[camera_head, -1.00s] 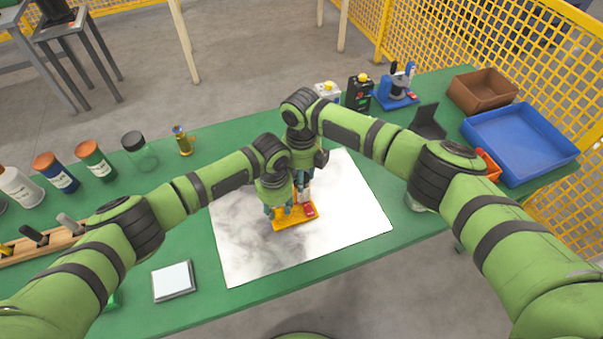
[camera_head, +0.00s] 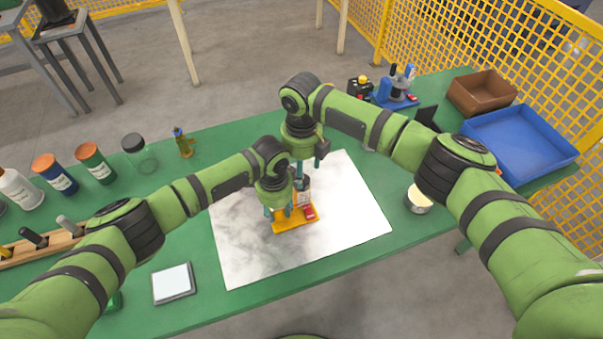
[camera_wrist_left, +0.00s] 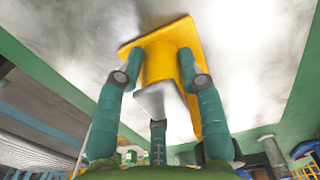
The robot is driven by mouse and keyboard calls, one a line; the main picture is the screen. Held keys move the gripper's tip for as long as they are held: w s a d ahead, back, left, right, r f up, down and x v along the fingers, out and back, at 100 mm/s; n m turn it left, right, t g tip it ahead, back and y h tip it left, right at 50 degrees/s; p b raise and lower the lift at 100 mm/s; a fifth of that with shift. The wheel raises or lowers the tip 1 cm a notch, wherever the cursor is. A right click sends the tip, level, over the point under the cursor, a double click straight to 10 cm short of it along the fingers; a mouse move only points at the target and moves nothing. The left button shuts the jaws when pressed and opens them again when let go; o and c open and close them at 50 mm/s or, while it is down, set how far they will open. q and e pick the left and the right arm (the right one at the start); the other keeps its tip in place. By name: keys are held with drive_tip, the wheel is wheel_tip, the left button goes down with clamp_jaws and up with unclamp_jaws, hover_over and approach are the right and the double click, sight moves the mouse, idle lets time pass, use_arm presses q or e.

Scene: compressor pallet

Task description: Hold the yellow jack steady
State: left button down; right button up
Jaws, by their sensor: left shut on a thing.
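The yellow jack (camera_head: 296,222) stands on a white marbled sheet (camera_head: 345,215) in the middle of the green table. My left gripper (camera_head: 278,212) is shut on it from the left side. In the left wrist view, the two teal fingers (camera_wrist_left: 160,79) sit on either side of the jack's yellow body (camera_wrist_left: 160,58). A red part (camera_head: 310,212) and a dark grey and white piece (camera_head: 302,190) show on the jack's right side, partly hidden by my left gripper. My right gripper (camera_head: 309,174) is open above and behind the jack, its fingers apart.
A blue tray (camera_head: 555,165) and a brown bin (camera_head: 482,108) stand at the right. A round tin (camera_head: 418,203) sits right of the sheet. A flat white-topped pad (camera_head: 173,282) lies at the front left. Several bottles line the left back edge.

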wheel_tip(320, 180, up, 8)
drive_tip(key=shift+r, duration=0.1)
idle(0.4)
drive_tip(key=m+t+y, duration=0.1)
drive_tip(key=m+y, duration=0.3)
drive_tip(key=m, duration=2.1)
approach(305, 181)
drive_tip(key=x, duration=0.9)
